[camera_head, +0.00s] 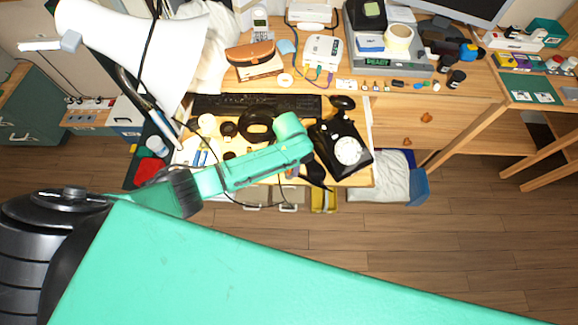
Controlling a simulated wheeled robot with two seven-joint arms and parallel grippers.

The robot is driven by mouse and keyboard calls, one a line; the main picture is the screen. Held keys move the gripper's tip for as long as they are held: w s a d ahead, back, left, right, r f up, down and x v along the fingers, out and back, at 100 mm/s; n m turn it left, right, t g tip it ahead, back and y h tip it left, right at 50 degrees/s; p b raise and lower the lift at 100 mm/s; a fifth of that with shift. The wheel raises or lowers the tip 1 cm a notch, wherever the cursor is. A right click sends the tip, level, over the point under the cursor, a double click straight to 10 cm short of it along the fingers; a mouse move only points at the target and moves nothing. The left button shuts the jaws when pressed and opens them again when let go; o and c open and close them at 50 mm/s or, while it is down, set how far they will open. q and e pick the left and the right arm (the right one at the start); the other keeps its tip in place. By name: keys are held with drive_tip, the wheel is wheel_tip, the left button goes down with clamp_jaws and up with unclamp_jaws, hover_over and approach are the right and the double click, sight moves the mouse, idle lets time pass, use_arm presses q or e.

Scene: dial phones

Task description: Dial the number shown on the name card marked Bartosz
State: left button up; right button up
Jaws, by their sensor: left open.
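A black dial phone (355,163) with a round white dial stands at the front right of the wooden desk. My left arm reaches over the desk from the left. Its dark gripper (316,172) is beside the phone's left side, left of the dial and a little lower in the picture; it is open, though its fingers are small and hard to make out. I cannot tell whether it touches the phone. No card marked Bartosz can be read here; any writing is too small. My right gripper is not in view.
A black keyboard (258,104) and several small items lie left of the phone. A brown case (250,54), a white box (322,50) and a grey scale (390,60) stand behind. A white lamp (130,45) overhangs the left. Open floor lies in front.

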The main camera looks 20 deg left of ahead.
use_arm(q)
drive_tip(key=shift+r, duration=0.1)
wheel_tip(320, 180, up, 14)
drive_tip(key=shift+r+p, duration=0.15)
drive_tip(key=shift+p, duration=0.25)
idle(0.3)
